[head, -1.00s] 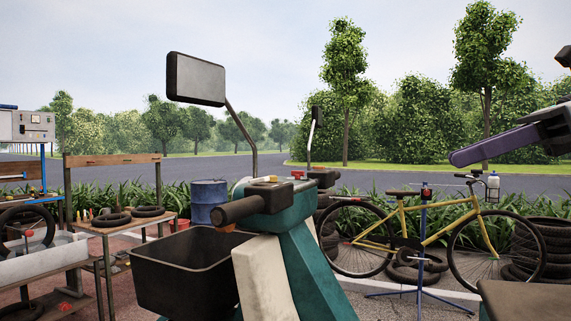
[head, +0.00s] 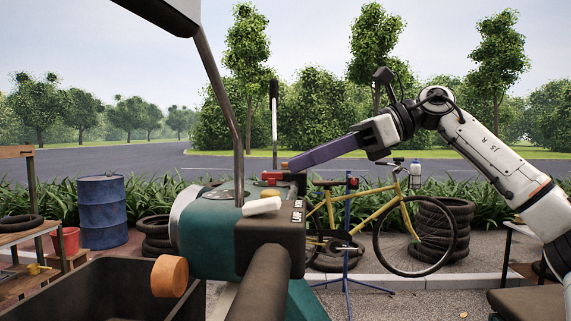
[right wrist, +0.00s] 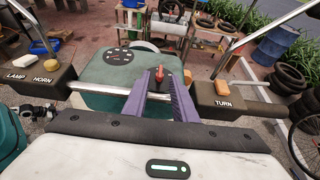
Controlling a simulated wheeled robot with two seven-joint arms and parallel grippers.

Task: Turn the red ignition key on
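The red ignition key (head: 271,176) stands on the teal dash housing (head: 213,245) in the head view. It also shows upright in the right wrist view (right wrist: 160,74), on the teal dash top (right wrist: 115,70). My right gripper (head: 288,165) comes in from the right with long purple fingers. In the right wrist view its two fingers (right wrist: 158,92) are apart, with the key seen in the gap at their tips. I cannot tell whether either finger touches it. The key's base is partly hidden. My left gripper is not in view.
A mirror stalk (head: 222,95) rises beside the dash. Dark switch boxes marked LAMP HORN (right wrist: 35,82) and TURN (right wrist: 222,98) flank it in the right wrist view. A dark handlebar grip (head: 262,285) and open bin (head: 100,290) are near me. A yellow bicycle (head: 385,220) stands behind.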

